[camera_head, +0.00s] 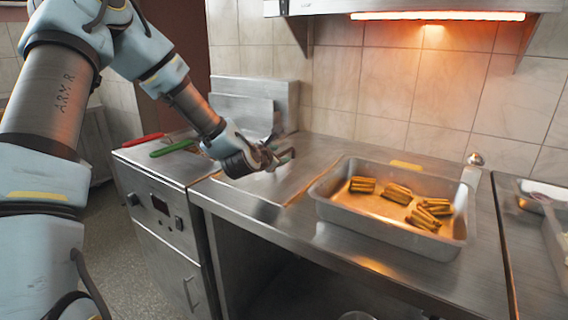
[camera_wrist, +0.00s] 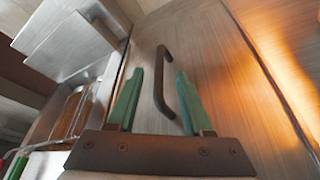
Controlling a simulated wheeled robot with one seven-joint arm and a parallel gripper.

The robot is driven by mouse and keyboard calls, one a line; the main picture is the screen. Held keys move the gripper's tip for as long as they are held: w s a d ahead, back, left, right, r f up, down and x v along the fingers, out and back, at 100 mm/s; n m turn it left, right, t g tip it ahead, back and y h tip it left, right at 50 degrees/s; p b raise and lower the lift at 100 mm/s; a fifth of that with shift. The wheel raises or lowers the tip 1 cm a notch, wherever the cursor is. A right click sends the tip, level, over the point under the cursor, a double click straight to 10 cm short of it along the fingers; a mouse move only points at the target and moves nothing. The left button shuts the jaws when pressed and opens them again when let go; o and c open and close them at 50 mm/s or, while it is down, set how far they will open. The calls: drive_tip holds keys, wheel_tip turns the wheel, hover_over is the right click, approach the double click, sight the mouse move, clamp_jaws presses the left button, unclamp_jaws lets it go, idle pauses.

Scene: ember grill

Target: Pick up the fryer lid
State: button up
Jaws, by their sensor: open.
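The fryer lid (camera_wrist: 215,60) looks like a flat brushed-steel panel with a dark bar handle (camera_wrist: 164,85). In the head view the lid (camera_head: 262,188) lies flat on the counter, partly hidden by my gripper. My gripper (camera_head: 280,158) is low over it, and its jaws are open. In the wrist view the handle appears between the two green fingers, with a gap on both sides. I cannot tell how far down the fingers reach beside it.
A steel tray (camera_head: 338,220) with several grilled pieces stands to the right under a glowing heat lamp (camera_head: 440,16). Red (camera_head: 143,140) and green (camera_head: 174,148) handles lie on the fryer (camera_head: 160,205) at left. Upright steel panels (camera_head: 243,112) stand behind my gripper.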

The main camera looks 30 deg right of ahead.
drive_tip(key=shift+x, duration=1.45)
drive_tip(key=shift+c, duration=0.3)
clamp_jaws()
drive_tip(key=shift+r, duration=0.15)
